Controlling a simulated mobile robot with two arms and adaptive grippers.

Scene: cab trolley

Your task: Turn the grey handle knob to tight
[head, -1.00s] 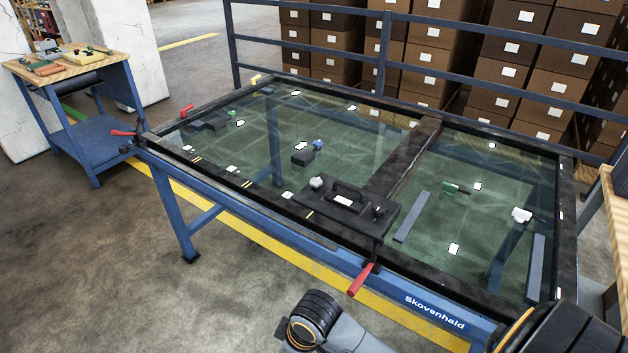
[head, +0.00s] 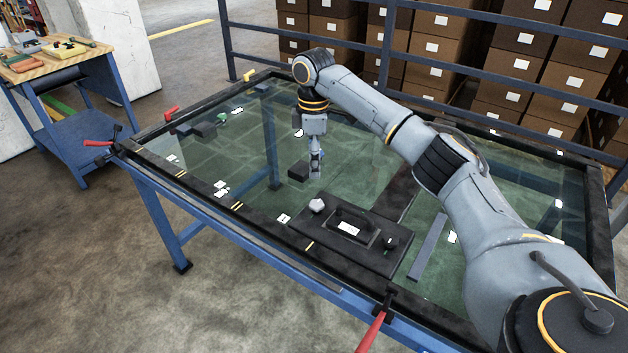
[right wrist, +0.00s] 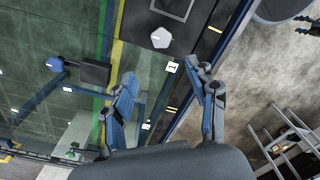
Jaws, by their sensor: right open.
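The grey knob (head: 317,205) sits at the left end of a black plate with a handle (head: 352,228). In the right wrist view the grey knob (right wrist: 161,38) is at the top middle, unobstructed, beyond the fingertips. My right gripper (head: 316,176) points down above the glass, just behind the grey knob and apart from it. In the right wrist view the right gripper (right wrist: 163,78) has its fingers spread with nothing between them. My left gripper is out of view.
A dark knob (head: 390,242) sits at the plate's right end. A black box (head: 298,171) with a blue knob (right wrist: 55,64) is beside my right gripper. Red levers (head: 370,333) stick out at the frame's edge. A workbench (head: 62,60) stands left; brown boxes are behind a rail.

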